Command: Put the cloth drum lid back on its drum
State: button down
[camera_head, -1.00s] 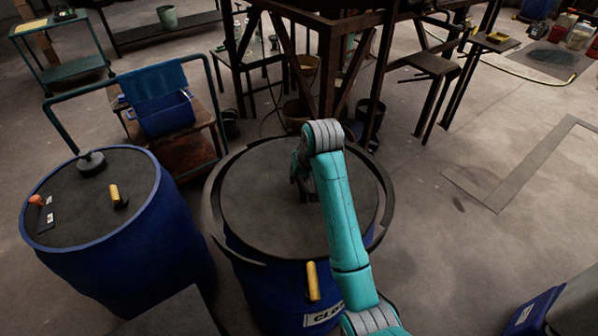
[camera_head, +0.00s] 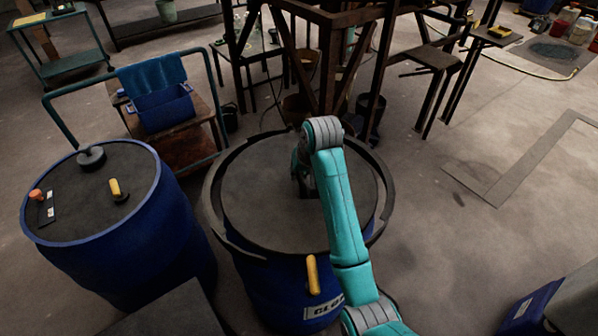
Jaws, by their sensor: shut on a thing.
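The cloth drum (camera_head: 275,293) is blue, with a partly hidden white label and a yellow handle (camera_head: 313,275) on its front. The lid (camera_head: 262,205) is a broad dark disc over the drum's top. A dark ring (camera_head: 213,190) surrounds it, with gaps showing between ring and disc. I cannot tell whether the lid is fully seated. My gripper (camera_head: 304,184) is at the middle of the lid, shut on it. The fingertips and the grip point are mostly hidden by my teal arm.
A second blue drum (camera_head: 150,245) with a dark top stands close on the left. Behind are a trolley with a blue bin (camera_head: 163,108) and a rusty steel frame (camera_head: 330,60). Open floor (camera_head: 440,240) lies to the right. A blue box (camera_head: 528,312) is at lower right.

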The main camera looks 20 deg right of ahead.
jog(key=shift+f, duration=0.2)
jog(key=c, duration=1)
grip_release()
jog(key=shift+f, duration=0.15)
